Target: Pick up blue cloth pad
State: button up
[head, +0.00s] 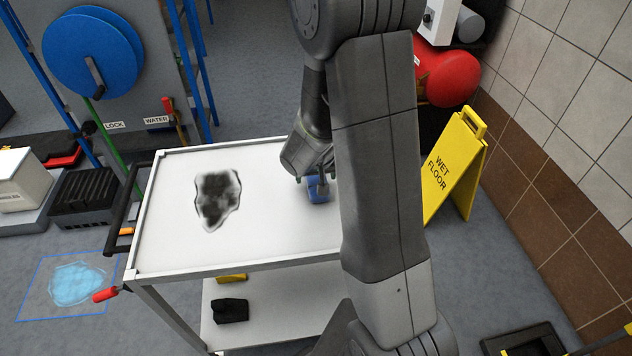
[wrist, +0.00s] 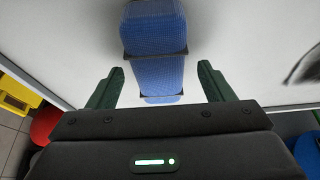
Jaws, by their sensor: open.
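The blue cloth pad (head: 318,190) stands on the white cart top (head: 165,240), partly hidden behind my arm in the head view. In the wrist view the blue pad (wrist: 156,72) is a textured block with dark bands across it. My gripper (wrist: 158,82) is open, with one dark green finger on each side of the pad's narrower middle part. Gaps show between both fingers and the pad. In the head view my gripper's fingers are mostly hidden beside the pad.
A dark smudge (head: 217,198) marks the cart top. A yellow wet floor sign (head: 455,168) and a red rounded object (head: 449,79) stand right of the cart. A blue reel (head: 93,52) is at the back left. A light-blue puddle (head: 77,284) lies on the floor.

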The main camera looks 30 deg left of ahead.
jog(key=shift+x, duration=0.8)
jog(key=shift+c, duration=0.2)
jog(key=c, duration=1)
jog(key=shift+r, duration=0.15)
notch_tip(320, 180, up, 10)
jog(key=shift+f+p, duration=0.1)
jog(key=shift+p, duration=0.95)
